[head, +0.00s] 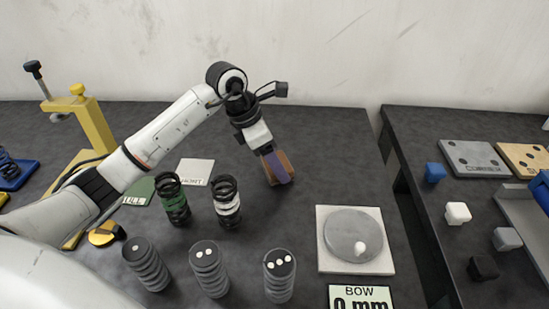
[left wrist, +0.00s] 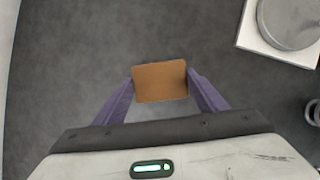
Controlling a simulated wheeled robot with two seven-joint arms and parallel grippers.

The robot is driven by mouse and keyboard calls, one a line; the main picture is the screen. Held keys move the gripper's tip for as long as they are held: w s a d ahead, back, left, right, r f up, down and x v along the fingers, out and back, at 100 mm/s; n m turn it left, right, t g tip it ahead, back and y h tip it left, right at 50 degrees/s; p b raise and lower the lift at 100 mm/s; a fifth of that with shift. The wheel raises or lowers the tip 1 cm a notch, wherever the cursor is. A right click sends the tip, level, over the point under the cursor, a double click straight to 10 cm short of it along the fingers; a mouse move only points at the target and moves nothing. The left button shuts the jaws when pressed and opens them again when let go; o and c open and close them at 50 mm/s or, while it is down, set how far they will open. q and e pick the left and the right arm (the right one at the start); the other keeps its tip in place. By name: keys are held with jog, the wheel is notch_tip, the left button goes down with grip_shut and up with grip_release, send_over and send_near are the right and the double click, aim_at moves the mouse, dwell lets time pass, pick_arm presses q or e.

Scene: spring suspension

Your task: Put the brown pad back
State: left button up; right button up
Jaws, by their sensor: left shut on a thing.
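My left gripper (head: 278,168) reaches out over the dark table, right of the springs, with its purple fingers pointing down. It is shut on the brown pad (head: 286,161), a small flat block partly hidden behind a finger. In the left wrist view the brown pad (left wrist: 160,82) sits between the two fingertips (left wrist: 160,84), its face toward the camera. I cannot tell whether the pad touches the table. My right gripper is not in view.
Two coil springs (head: 226,202) and several dotted dark stacks (head: 209,270) stand left and in front. A white square base with a grey disc (head: 328,262) is at right front. A gap separates the right table (head: 420,130), which holds small cubes (head: 457,213) and plates (head: 474,158).

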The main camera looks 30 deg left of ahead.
pick_arm(q)
jog(key=shift+f, duration=0.1)
jog(key=o, duration=1)
jog(key=shift+r, duration=0.3)
jog(key=v, duration=1.1)
jog(key=shift+s+r+b, duration=0.15)
jog(key=shift+r+b, duration=0.15)
jog(key=shift+r, duration=0.05)
